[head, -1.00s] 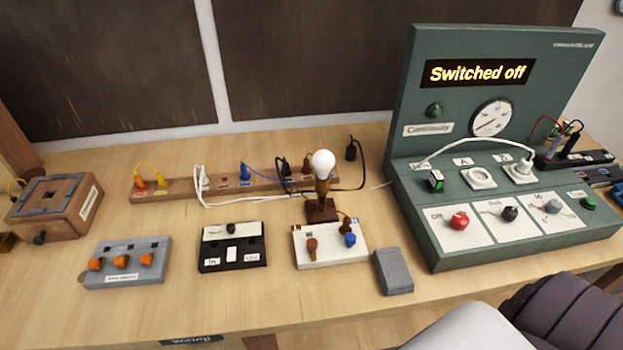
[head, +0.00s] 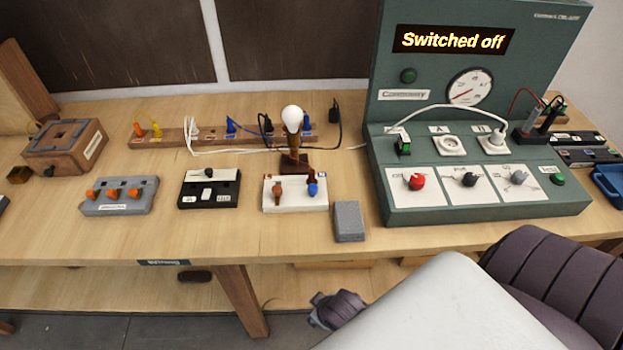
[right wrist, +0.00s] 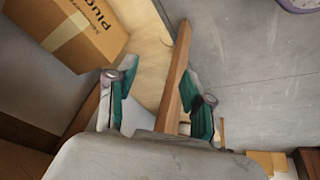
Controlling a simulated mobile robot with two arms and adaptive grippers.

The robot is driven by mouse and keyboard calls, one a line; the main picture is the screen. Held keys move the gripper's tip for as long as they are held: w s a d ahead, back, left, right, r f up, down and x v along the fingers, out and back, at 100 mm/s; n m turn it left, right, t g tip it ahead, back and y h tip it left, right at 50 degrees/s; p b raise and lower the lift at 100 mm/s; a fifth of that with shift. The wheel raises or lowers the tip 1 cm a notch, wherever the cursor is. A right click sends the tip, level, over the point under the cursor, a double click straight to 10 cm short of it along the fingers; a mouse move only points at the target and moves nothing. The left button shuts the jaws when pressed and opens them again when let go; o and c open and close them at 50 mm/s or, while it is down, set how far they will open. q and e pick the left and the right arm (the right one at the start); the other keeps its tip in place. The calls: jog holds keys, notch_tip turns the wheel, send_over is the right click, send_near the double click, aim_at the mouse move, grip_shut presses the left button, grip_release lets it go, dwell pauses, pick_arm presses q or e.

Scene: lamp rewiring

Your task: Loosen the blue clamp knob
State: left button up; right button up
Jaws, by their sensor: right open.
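The blue clamp knob (head: 313,188) stands on the right side of a white terminal block (head: 296,206), with a brown-orange knob (head: 277,192) to its left. A lamp with a white bulb (head: 292,119) on a dark wooden base (head: 294,163) stands just behind the block. In the right wrist view my right gripper (right wrist: 161,104) is open, its teal-padded fingers apart with nothing held. In the head view my right arm comes in at the lower right, below the table's front edge and well away from the knob. My left gripper is not in view.
A grey block (head: 349,222) lies right of the white terminal block, and the green test console (head: 480,210) stands beyond it. A black switch box (head: 209,197) is to the left. A cardboard box (right wrist: 75,30) and a wooden leg (right wrist: 178,70) show in the wrist view.

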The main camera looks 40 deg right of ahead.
notch_tip(320, 180, up, 20)
jog(key=w+f+t, duration=0.1)
jog(key=w+t, duration=0.2)
jog(key=w+r+n+t, duration=0.4)
jog(key=w+r+t, duration=0.5)
jog(key=w+r, duration=0.7)
jog(key=w+a+r+n+t+y, duration=0.2)
jog(key=a+r+n+t+y, duration=0.1)
jog(key=a+r+n+y, duration=0.75)
jog(key=s+a+r+n+g+y, duration=0.2)
jog(key=a+n+g+y, duration=0.3)
jog(key=n+g+y, duration=0.65)
jog(key=n+g+h, duration=0.8)
jog(key=n+h, duration=0.1)
jog(key=h, duration=1.3)
send_near(312, 186)
notch_tip(312, 186, down, 9)
jog(key=p, duration=0.4)
jog(key=shift+d+p, duration=0.15)
jog(key=shift+p, duration=0.15)
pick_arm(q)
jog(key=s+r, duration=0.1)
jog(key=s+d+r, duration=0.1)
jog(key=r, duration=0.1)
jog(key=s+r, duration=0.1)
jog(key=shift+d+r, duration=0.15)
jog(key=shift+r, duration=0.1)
